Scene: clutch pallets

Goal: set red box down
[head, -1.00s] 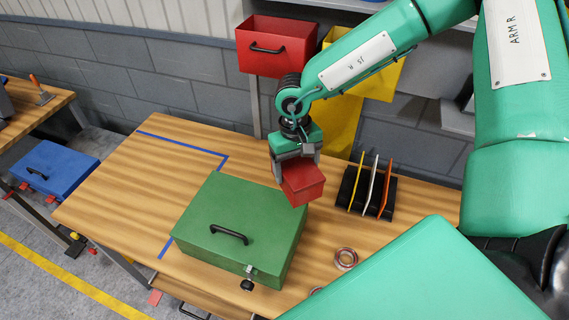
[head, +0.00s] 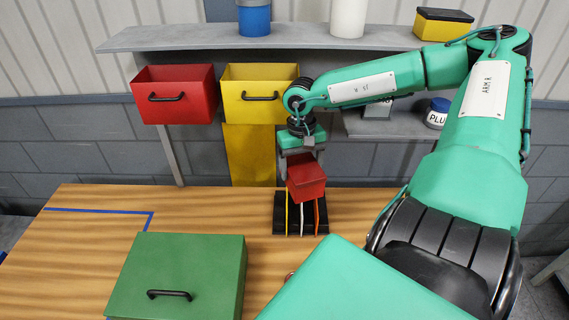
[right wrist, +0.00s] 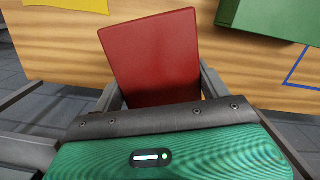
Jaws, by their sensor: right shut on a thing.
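The small red box (head: 306,179) is held in my right gripper (head: 300,168), tilted a little, above the workbench. In the head view it appears in front of the black rack at the back of the bench. In the right wrist view the red box (right wrist: 152,58) sits between the two fingers of my right gripper (right wrist: 158,92). The wooden workbench (head: 85,215) lies below. The box's underside is hidden, and its exact height above the bench cannot be told. My left gripper is not in view.
A green case (head: 190,265) with a black handle stands on the bench at front left. The black rack (head: 265,212) holds thin upright pieces. Red (head: 200,80) and yellow (head: 250,78) bins hang below the shelf (head: 290,35). Blue tape (head: 105,211) marks the left bench, which is clear.

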